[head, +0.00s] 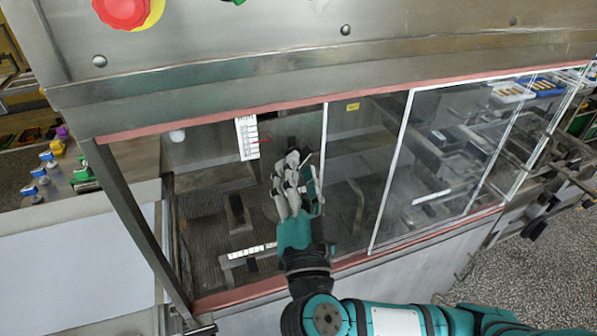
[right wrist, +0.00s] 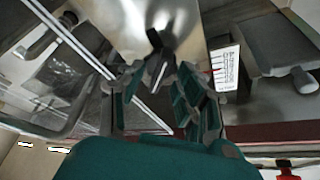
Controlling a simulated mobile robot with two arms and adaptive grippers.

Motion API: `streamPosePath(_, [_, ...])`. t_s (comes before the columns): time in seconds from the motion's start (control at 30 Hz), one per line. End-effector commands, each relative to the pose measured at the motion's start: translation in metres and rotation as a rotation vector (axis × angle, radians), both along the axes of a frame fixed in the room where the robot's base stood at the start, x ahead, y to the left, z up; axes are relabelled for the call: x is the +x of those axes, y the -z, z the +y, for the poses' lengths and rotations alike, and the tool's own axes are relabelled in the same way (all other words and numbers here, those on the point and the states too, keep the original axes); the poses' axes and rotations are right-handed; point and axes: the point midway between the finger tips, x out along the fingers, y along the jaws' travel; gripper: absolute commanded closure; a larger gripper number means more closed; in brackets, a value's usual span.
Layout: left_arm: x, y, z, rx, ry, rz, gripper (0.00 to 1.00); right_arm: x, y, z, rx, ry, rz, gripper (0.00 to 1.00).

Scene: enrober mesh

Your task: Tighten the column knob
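A dark, winged knob (right wrist: 160,62), which looks like the column knob, stands out from a shiny metal surface in the right wrist view. My right gripper (right wrist: 158,90) is open, with its fingers on either side of the knob's line. I cannot tell whether they touch it. In the head view my right gripper (head: 292,162) is at the machine's front opening, and its fingers hide the knob. A white scale strip (head: 247,137) with a red mark is just left of the fingers; it also shows in the right wrist view (right wrist: 224,69). My left gripper is not in view.
Clear panels (head: 440,150) close off the right part of the machine front. A red-edged steel hood (head: 300,75) with a red button (head: 122,10) hangs above. Dark blocks and bars stand inside. A pale surface (head: 75,255) lies at left.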

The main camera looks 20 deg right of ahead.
Motion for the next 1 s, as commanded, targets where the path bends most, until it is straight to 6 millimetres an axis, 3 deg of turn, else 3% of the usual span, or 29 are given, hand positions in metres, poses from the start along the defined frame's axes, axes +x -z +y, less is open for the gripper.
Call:
streamPosePath(0.03, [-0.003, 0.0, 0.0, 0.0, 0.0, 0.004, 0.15, 0.0, 0.0, 0.0, 0.0, 0.0, 0.0, 0.71])
streamPosePath(0.27, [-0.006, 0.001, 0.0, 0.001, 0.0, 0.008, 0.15, 0.0, 0.0, 0.0, 0.0, 0.0, 0.0, 1.0])
streamPosePath(0.67, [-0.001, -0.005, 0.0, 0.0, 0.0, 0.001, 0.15, 0.0, -0.001, 0.0, 0.027, 0.001, 0.003, 1.0])
streamPosePath(1.0, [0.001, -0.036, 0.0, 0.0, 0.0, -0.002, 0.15, 0.0, -0.006, 0.003, 0.226, 0.0, 0.015, 1.0])
